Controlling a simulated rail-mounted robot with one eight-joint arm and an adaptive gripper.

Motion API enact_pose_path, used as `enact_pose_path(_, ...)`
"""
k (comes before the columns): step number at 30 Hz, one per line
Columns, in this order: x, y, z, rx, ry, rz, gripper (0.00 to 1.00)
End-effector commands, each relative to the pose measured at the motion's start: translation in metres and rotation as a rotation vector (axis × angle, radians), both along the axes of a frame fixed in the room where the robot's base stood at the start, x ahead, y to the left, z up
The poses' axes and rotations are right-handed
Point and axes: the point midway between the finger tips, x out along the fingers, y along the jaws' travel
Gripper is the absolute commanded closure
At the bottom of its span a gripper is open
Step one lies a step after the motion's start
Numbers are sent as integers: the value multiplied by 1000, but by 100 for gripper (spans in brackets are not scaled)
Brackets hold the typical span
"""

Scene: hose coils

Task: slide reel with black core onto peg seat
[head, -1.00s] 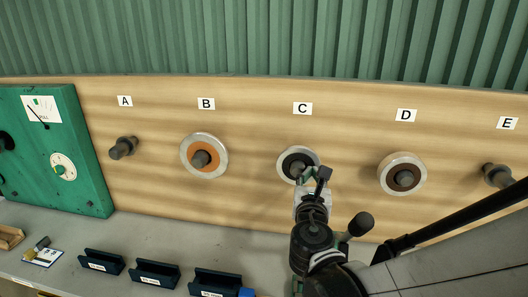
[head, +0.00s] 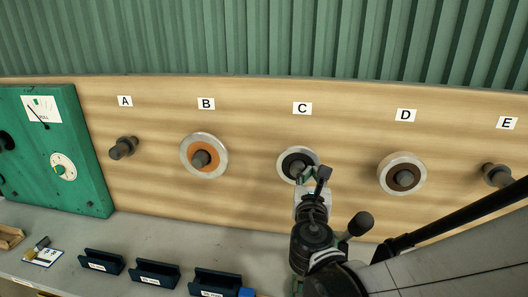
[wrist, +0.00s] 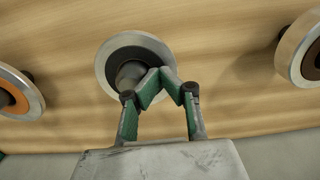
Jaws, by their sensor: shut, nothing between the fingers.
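The reel with the black core (head: 288,164) is on the peg under label C, its pale rim facing out. In the wrist view the reel (wrist: 104,72) sits around the grey peg (wrist: 130,74), near the board. My gripper (head: 309,172) is in front of the reel's lower right part. In the wrist view its green fingers (wrist: 152,80) are shut, tips together, at the right of the peg's end. Nothing shows between them. Whether the tips touch the peg, I cannot tell. The fingers hide part of the reel's lower right.
An orange-core reel (head: 187,155) is on peg B and a brown-core reel (head: 386,175) on peg D. Pegs A (head: 122,148) and E (head: 497,176) are bare. A green panel (head: 85,150) stands at left. Dark trays (head: 155,274) line the grey bench (head: 180,235).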

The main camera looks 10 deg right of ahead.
Motion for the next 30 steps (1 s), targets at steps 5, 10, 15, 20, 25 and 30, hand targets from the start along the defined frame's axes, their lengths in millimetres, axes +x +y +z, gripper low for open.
enact_pose_path(5,-2,3,1,0,0,4,100)
enact_pose_path(10,-13,6,1,0,0,5,100)
enact_pose_path(15,-25,9,0,0,0,3,100)
enact_pose_path(20,-35,13,1,0,0,3,100)
enact_pose_path(25,-45,15,0,0,0,2,100)
enact_pose_path(30,-47,16,0,0,0,1,100)
